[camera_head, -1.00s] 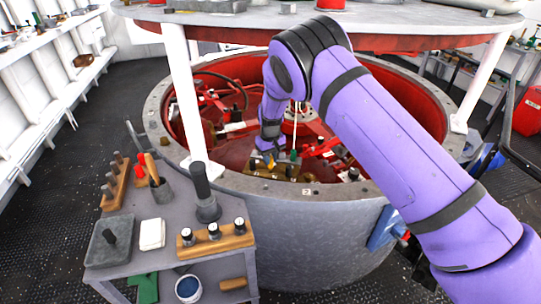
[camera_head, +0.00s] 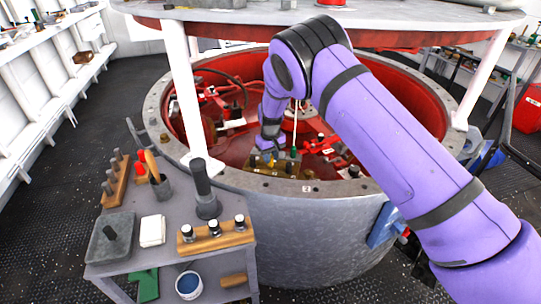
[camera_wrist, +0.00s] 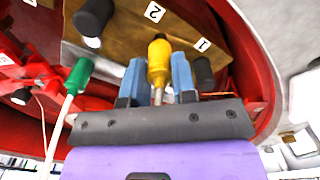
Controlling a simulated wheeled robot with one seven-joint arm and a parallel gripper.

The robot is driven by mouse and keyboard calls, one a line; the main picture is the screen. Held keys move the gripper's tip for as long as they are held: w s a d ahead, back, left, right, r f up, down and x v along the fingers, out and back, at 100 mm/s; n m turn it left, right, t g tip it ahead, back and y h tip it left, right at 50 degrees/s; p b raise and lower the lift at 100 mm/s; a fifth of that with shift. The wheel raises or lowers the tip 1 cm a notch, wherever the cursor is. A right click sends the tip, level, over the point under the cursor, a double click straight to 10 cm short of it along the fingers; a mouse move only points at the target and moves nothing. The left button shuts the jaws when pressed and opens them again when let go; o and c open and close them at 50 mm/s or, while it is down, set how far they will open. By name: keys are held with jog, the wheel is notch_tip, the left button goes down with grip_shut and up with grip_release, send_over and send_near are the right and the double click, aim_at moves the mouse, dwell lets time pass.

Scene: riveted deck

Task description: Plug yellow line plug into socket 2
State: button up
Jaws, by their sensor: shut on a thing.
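My gripper (camera_wrist: 158,80) has its two blue fingers shut around the yellow plug (camera_wrist: 159,62), in the wrist view. The plug stands between the fingers, in front of the brass socket block (camera_wrist: 125,38). The label 2 (camera_wrist: 154,12) is just beyond the plug's far end, and the label 1 (camera_wrist: 203,44) is to its right. The opening of socket 2 is not visible, and I cannot tell whether the plug touches or enters it. In the head view my gripper (camera_head: 269,156) is low over the block (camera_head: 290,172), inside the round red well.
A green plug (camera_wrist: 79,74) with a white cable is left of my gripper. Dark plugs stand at the upper left (camera_wrist: 92,18) and close by the right finger (camera_wrist: 204,72). The well's grey rim (camera_head: 235,181) is near. A tool cart (camera_head: 180,207) stands at the front left.

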jog(key=shift+f, duration=0.85)
dwell(0.7)
jog(key=o, duration=1)
notch_tip(320, 180, up, 11)
jog(key=shift+f, duration=0.1)
jog(key=shift+s, duration=0.15)
